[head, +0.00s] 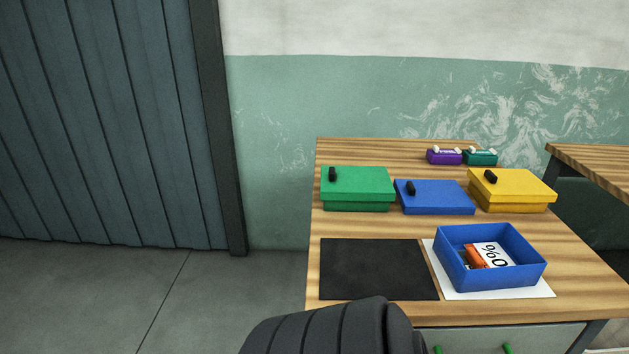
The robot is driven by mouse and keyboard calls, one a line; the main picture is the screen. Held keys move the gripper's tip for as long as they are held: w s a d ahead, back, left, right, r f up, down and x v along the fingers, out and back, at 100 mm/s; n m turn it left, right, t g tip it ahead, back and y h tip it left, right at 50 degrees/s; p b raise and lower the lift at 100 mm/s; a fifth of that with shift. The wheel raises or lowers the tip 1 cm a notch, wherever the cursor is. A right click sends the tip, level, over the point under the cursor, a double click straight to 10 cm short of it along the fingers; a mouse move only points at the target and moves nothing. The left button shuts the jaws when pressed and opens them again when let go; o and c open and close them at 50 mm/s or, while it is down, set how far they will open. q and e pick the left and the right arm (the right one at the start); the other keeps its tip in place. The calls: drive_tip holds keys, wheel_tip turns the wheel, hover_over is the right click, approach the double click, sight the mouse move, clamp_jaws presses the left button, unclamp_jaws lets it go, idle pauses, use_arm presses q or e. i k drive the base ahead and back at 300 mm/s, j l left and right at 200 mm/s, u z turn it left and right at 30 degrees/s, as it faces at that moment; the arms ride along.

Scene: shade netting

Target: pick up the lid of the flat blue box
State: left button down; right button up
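The flat blue box (436,208) stands in the middle of the back row on the wooden table. Its blue lid (445,191) is on it, with a small black knob (411,188) near the left side of the top. Neither of my grippers can be made out in the head view. Nothing touches the blue lid.
A green box (357,190) and yellow box (512,190) flank it closely. An open blue box (489,257) holding small items stands on a white sheet (545,291). A black mat (378,269) lies bare. Purple (444,157) and teal (481,157) boxes stand behind.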

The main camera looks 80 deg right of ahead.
sight(427, 197)
drive_tip(key=i+z, duration=0.35)
drive_tip(key=i+j+z, duration=0.15)
drive_tip(key=i+z, duration=0.25)
drive_tip(key=i+j+z, duration=0.35)
drive_tip(key=i, duration=0.15)
drive_tip(key=i+l+z, duration=0.2)
drive_tip(key=z, duration=0.25)
drive_tip(key=i+l+z, duration=0.2)
drive_tip(key=z, duration=0.2)
drive_tip(key=i+l+z, duration=0.1)
drive_tip(key=i+z, duration=0.15)
drive_tip(key=z, duration=0.2)
drive_tip(key=i+z, duration=0.25)
drive_tip(key=z, duration=0.2)
drive_tip(key=i+j+z, duration=0.1)
drive_tip(key=i+z, duration=0.15)
drive_tip(key=z, duration=0.15)
drive_tip(key=i+j+z, duration=0.15)
drive_tip(key=z, duration=0.3)
drive_tip(key=i+j+z, duration=0.25)
drive_tip(key=z, duration=0.2)
drive_tip(key=i+z, duration=0.25)
drive_tip(key=z, duration=0.15)
drive_tip(key=i+j+z, duration=0.2)
drive_tip(key=z, duration=0.2)
drive_tip(key=i+j+z, duration=0.2)
drive_tip(key=z, duration=0.2)
